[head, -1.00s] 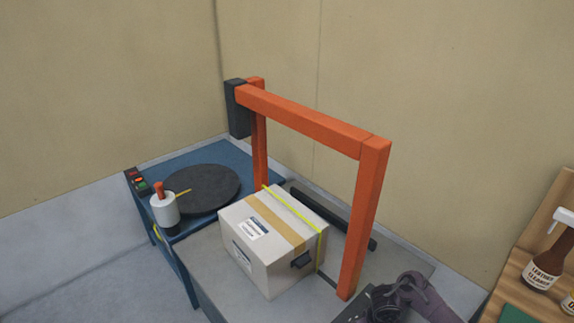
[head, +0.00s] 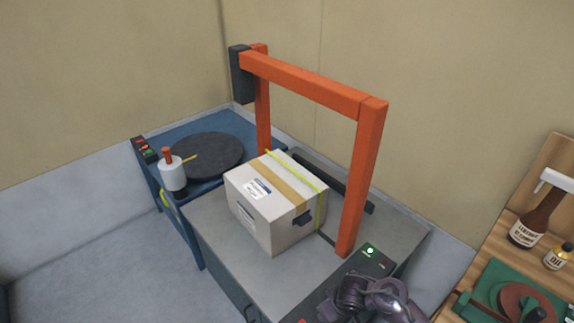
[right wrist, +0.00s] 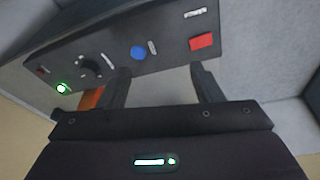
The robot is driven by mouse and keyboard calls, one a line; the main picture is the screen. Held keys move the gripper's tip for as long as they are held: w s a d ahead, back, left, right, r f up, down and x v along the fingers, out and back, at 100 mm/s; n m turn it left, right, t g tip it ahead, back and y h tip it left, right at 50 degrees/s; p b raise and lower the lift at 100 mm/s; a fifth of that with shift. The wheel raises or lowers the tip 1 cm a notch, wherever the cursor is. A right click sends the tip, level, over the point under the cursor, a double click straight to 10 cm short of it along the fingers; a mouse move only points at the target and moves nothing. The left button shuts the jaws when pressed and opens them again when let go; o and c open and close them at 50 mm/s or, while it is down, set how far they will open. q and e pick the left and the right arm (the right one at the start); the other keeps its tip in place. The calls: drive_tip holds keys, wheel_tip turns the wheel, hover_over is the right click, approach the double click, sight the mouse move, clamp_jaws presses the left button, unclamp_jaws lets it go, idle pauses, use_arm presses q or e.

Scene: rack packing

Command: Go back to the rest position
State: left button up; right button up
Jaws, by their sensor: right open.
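My right gripper and wrist show at the bottom right of the head view, dark and partly cut off, over the strapping machine's control panel (head: 372,262). In the right wrist view the two dark fingers of my right gripper (right wrist: 161,84) stand apart with nothing between them. Beyond them is the same panel, with a lit green lamp (right wrist: 62,88), a blue button (right wrist: 138,53) and a red button (right wrist: 201,41). My left gripper is not in view.
A strapped cardboard box (head: 275,205) sits on the grey machine top under the orange arch (head: 310,82). A blue table (head: 190,130) with a dark round plate (head: 207,156) is at left. A wooden bench (head: 480,262) with bottles is at right.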

drive_tip(key=s+d+r+m, duration=0.2)
drive_tip(key=s+d+r, duration=0.1)
drive_tip(key=s+r, duration=0.5)
drive_tip(key=s+d+r+m, duration=0.1)
drive_tip(key=s+d+r, duration=0.4)
drive_tip(key=r, duration=0.5)
drive_tip(key=s+a+f+b, duration=0.1)
drive_tip(key=s+f, duration=0.1)
drive_tip(key=f, duration=1.5)
drive_tip(key=s+f+b, duration=0.2)
drive_tip(key=f, duration=1.6)
use_arm(q)
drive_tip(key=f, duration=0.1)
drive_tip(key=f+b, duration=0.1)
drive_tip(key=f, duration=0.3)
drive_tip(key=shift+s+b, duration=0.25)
drive_tip(key=shift+b, duration=0.15)
use_arm(e)
drive_tip(key=s+d+f+g+h, duration=0.1)
drive_tip(key=s+d+f, duration=0.2)
drive_tip(key=s+f, duration=1.4)
drive_tip(key=shift+s+d+f+g, duration=0.2)
drive_tip(key=shift+s+f+g, duration=0.2)
drive_tip(key=shift+s, duration=0.25)
